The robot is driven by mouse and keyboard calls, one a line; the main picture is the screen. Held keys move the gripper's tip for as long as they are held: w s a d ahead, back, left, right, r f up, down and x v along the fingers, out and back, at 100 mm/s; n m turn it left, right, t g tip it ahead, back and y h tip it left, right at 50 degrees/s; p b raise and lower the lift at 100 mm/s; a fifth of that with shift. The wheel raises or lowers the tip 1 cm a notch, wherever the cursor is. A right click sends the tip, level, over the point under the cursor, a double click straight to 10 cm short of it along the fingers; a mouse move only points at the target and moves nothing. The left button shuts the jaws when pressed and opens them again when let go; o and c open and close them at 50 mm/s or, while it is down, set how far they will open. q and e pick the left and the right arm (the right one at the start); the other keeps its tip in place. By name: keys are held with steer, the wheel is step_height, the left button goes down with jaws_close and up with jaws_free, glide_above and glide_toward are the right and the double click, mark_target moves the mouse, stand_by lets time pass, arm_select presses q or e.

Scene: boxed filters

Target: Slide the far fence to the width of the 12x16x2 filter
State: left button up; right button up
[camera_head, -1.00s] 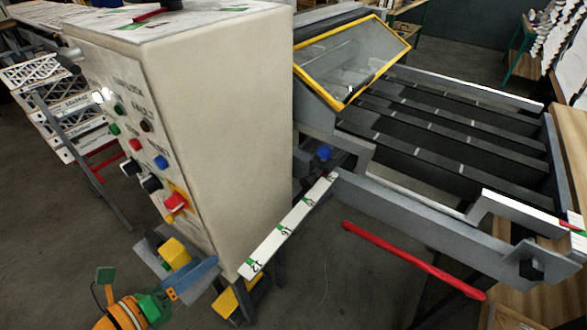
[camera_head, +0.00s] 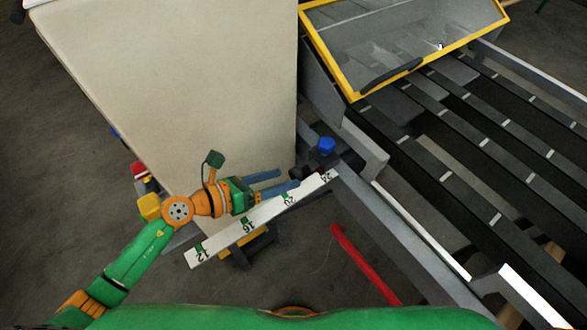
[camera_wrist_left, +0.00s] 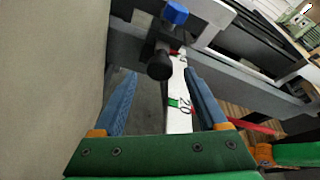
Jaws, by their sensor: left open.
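The white width scale (camera_head: 262,217) runs out from the conveyor frame, with 12, 16, 20 and 24 marked beside green patches. A blue knob (camera_head: 325,146) and a black round handle (camera_head: 298,172) sit near its 24 end. In the left wrist view, the black handle (camera_wrist_left: 160,66) is ahead of and between the finger lines, below the blue knob (camera_wrist_left: 175,14). A small red pointer (camera_wrist_left: 178,52) shows by the scale. My left gripper (camera_head: 287,180) is open, its blue fingers pointing at the handle. I cannot make out which bar is the far fence. No filter shows now.
The large beige cabinet (camera_head: 190,80) stands close beside my left gripper. A yellow-framed clear guard (camera_head: 400,45) and dark conveyor slats (camera_head: 455,180) lie to the right. A red bar (camera_head: 362,262) is below the scale. Grey floor shows between.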

mark_target(292, 176)
arm_select(q)
steer(key=x, duration=0.3)
steer(key=shift+w+d, duration=0.1)
steer(key=c, duration=0.7)
jaws_close()
stand_by(0.6)
